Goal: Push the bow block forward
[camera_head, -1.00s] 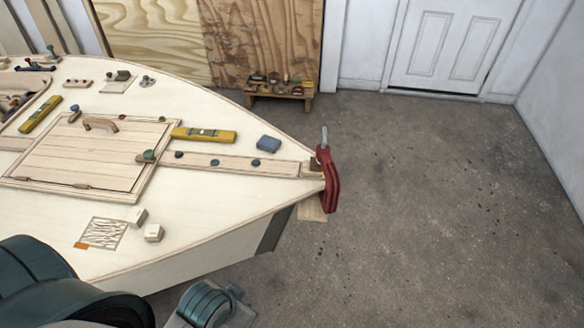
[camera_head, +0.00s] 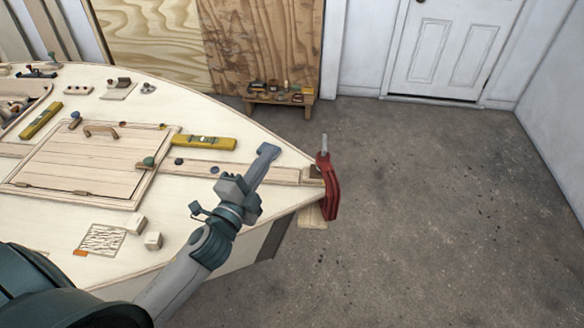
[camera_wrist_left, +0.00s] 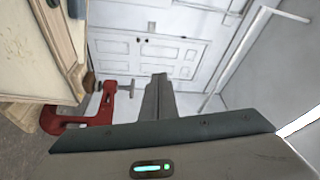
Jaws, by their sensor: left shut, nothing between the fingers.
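The bow of the plywood hull (camera_head: 205,255) points right. A small brown wooden block (camera_head: 314,171) sits at its tip, against a red clamp (camera_head: 330,190); this is the likely bow block. In the left wrist view, the brown block (camera_wrist_left: 90,80) and the red clamp (camera_wrist_left: 85,118) show at the left. My left gripper (camera_head: 264,160) is shut and empty, over the foredeck to the left of the block and apart from it. In the left wrist view its fingers (camera_wrist_left: 158,95) are together. My right gripper is not in view.
A yellow level (camera_head: 205,142), a hatch (camera_head: 85,170) and small pale blocks (camera_head: 153,240) are on the deck. A low bench (camera_head: 280,103) stands behind. The floor to the right is clear.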

